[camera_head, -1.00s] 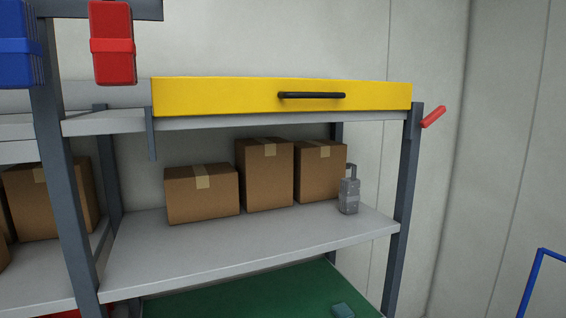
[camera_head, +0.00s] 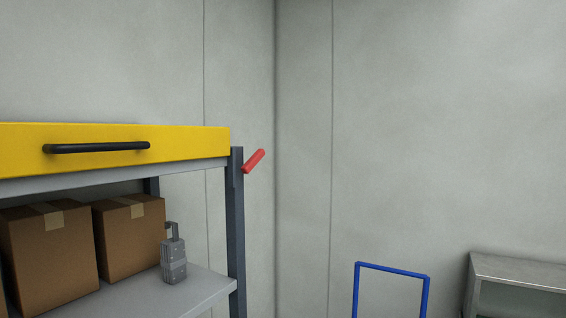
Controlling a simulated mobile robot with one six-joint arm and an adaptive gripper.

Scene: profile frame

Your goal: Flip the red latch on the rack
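The red latch (camera_head: 254,161) is a short red bar on the right side of the rack's front right post (camera_head: 236,230), near its top. It slants up and to the right, away from the post. The rack (camera_head: 205,170) stands at the left of the view, with a yellow drawer front (camera_head: 195,145) that has a black handle (camera_head: 97,147). My gripper is not in view.
Cardboard boxes (camera_head: 130,240) and a grey padlock-shaped object (camera_head: 173,262) stand on the shelf (camera_head: 200,292). A blue tube frame (camera_head: 392,269) and a grey metal table (camera_head: 520,271) are at the lower right. The wall right of the latch is bare.

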